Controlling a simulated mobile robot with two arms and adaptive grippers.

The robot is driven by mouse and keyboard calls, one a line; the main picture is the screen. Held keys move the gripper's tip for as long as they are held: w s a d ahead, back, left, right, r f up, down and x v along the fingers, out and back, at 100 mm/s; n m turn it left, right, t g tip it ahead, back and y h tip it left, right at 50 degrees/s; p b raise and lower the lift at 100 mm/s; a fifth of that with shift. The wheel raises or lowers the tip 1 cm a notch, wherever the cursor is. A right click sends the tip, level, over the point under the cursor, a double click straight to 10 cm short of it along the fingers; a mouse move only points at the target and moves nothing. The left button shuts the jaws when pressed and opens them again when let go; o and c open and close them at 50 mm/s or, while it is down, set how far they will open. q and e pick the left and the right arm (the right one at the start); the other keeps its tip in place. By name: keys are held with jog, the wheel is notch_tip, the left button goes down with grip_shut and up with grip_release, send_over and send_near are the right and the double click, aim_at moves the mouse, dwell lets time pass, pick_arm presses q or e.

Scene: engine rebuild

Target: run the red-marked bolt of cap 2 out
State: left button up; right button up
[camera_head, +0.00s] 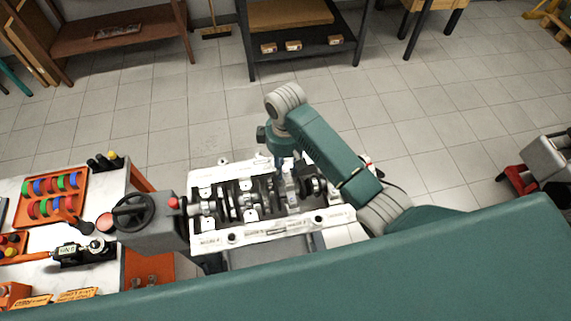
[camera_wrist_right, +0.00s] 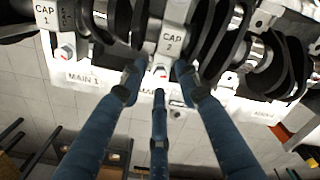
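In the right wrist view, cap 2 (camera_wrist_right: 172,40) is a pale block across the crankshaft, lettered "CAP 2". Its red-marked bolt (camera_wrist_right: 160,72) shows at its lower end, above a partly hidden label. The three blue fingers of my right gripper (camera_wrist_right: 159,80) are spread around this bolt, with visible gaps between fingertips and bolt. In the head view my right gripper (camera_head: 286,160) points down over the engine block (camera_head: 285,228), near the right part of the crankshaft (camera_head: 243,200); its fingertips are hard to make out there. My left gripper is not in view.
A handwheel (camera_head: 134,212) is at the block's left end. A bench with an orange tray (camera_head: 84,186) is further left. Open floor lies behind the block.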

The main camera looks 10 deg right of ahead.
jog(key=shift+s+f, duration=0.1)
jog(key=c, duration=0.7)
grip_shut()
pick_arm(q)
jog(key=shift+s+a, duration=0.1)
jog(key=shift+s, duration=0.75)
jog(key=shift+w, duration=0.2)
